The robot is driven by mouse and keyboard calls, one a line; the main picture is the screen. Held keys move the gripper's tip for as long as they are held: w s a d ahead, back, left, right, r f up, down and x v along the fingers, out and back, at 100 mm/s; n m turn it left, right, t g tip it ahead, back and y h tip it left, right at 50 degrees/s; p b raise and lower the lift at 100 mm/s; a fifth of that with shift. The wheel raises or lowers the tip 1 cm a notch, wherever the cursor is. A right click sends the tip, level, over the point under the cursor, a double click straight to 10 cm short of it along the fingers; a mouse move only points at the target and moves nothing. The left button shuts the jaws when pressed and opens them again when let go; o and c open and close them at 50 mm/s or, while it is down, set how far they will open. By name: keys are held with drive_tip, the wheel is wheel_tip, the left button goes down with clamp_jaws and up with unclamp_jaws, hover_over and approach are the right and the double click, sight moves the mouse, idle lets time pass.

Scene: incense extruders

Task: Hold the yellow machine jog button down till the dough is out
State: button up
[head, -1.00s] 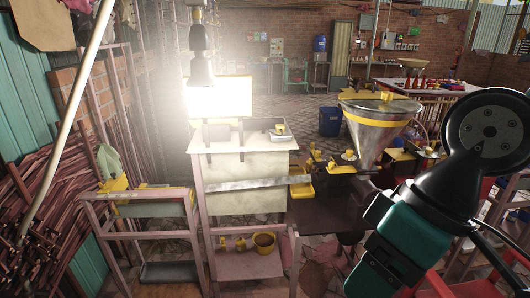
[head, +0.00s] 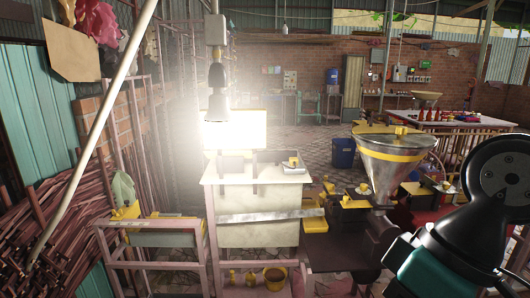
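An extruder machine with a steel hopper (head: 392,174) and a yellow band round it stands right of centre. Yellow parts (head: 355,201) sit on its dark body below the hopper. A yellow tray-like part (head: 314,223) is at its left end, beside the pale table. I cannot make out a jog button or any dough at this size. My arm, black and teal, fills the lower right corner and hides part of the machine's right side. My gripper is not in view.
A pale work table (head: 253,205) stands left of the machine under a glaring lamp (head: 217,90). A low pink-framed stand (head: 152,236) is left of it. A blue bin (head: 343,153) stands behind. Patterned floor lies open behind.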

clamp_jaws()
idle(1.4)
